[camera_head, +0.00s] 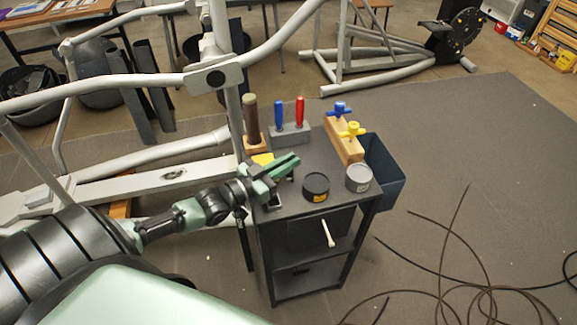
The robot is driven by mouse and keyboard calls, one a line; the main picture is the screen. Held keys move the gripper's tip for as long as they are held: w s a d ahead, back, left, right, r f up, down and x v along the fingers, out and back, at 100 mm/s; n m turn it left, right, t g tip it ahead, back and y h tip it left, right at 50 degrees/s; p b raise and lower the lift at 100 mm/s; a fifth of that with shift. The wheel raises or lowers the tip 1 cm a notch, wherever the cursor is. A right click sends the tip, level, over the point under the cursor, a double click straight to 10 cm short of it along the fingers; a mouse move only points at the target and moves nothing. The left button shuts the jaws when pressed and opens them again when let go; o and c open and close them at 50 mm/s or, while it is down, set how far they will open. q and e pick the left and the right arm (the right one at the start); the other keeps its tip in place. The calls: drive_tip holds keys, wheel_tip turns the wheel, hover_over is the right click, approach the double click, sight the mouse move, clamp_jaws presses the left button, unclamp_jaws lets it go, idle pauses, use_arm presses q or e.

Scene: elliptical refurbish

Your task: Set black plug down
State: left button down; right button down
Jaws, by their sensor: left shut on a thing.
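My left gripper (284,168) reaches in from the left over the left part of the small black cart's top (305,158). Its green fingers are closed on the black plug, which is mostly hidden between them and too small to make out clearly. The gripper is close above the cart top; I cannot tell whether the plug touches it. My right gripper is not in view.
A black tin (316,188) and a grey tin (359,178) stand at the cart's front right. Behind are a grey holder (290,134) with blue and red tools, and a wooden block (343,141) with blue and yellow pieces. A yellow item (262,159) lies beside the gripper.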

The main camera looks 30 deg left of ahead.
use_arm(q)
drive_tip(key=shift+f, duration=0.7)
drive_tip(key=shift+f, duration=0.2)
drive_tip(key=c, duration=1.5)
unclamp_jaws()
drive_tip(key=shift+r, duration=0.1)
drive_tip(key=shift+s+r, duration=0.1)
drive_tip(key=v, duration=1.1)
drive_tip(key=shift+s+a+r, duration=0.1)
drive_tip(key=shift+s+a, duration=0.05)
drive_tip(key=shift+s, duration=0.2)
